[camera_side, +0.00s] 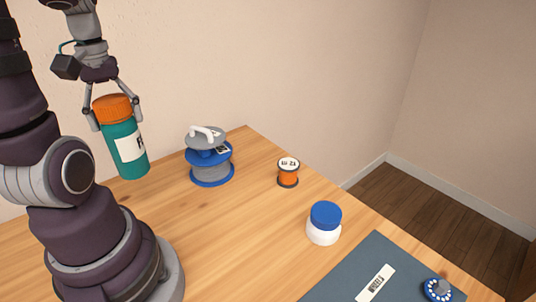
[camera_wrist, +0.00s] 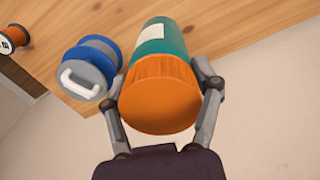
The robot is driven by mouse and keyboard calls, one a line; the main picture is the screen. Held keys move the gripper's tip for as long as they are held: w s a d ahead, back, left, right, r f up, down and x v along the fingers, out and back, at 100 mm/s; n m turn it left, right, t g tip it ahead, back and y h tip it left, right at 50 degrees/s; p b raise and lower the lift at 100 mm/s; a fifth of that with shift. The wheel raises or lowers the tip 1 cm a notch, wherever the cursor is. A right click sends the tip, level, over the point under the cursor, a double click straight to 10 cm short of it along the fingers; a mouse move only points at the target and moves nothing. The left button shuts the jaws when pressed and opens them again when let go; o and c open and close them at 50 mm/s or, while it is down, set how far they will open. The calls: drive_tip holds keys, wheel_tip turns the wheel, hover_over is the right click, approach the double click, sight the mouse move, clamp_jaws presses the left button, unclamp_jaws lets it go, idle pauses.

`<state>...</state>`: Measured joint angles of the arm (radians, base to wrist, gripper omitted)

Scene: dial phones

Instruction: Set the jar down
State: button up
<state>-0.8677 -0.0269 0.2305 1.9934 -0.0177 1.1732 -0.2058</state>
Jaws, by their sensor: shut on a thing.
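The jar (camera_side: 124,148) is a teal cylinder with a white label and an orange lid. My gripper (camera_side: 112,112) is shut on it around the lid end, one finger on each side. In the side view the jar hangs nearly upright, slightly tilted, at the back left; I cannot tell for sure how far its base is from the table. In the wrist view the jar (camera_wrist: 160,85) fills the middle, its orange lid facing the camera, between both fingers of my gripper (camera_wrist: 160,95).
On the wooden table (camera_side: 225,240), a blue and grey spool with a white handle (camera_side: 209,158) stands right of the jar. Further right are an orange spool (camera_side: 288,173), a white jar with blue lid (camera_side: 324,223) and a dark mat (camera_side: 345,280) with a dial (camera_side: 437,289). A wall rises behind.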

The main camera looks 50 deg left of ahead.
sight(130, 157)
wheel_tip(130, 157, down, 8)
drive_tip(key=shift+f, duration=0.2)
drive_tip(key=o, duration=1.2)
drive_tip(key=shift+o, duration=0.2)
drive_tip(key=r, duration=1)
drive_tip(key=shift+w+d, duration=0.3)
drive_tip(key=shift+d, duration=0.05)
drive_tip(key=w+d+r+m+t+y, duration=0.1)
drive_tip(key=w+d+m+t, duration=0.1)
drive_tip(key=w+d+m, duration=0.4)
drive_tip(key=d+m, duration=0.1)
drive_tip(key=d, duration=0.1)
drive_tip(key=shift+d+m+t, duration=0.3)
drive_tip(key=shift+m, duration=0.1)
drive_tip(key=shift+o, duration=0.2)
drive_tip(key=d+m+t+h, duration=0.1)
drive_tip(key=d+m+t, duration=0.2)
drive_tip(key=d+m, duration=0.4)
drive_tip(key=shift+w+d, duration=0.45)
drive_tip(key=shift+d, duration=0.45)
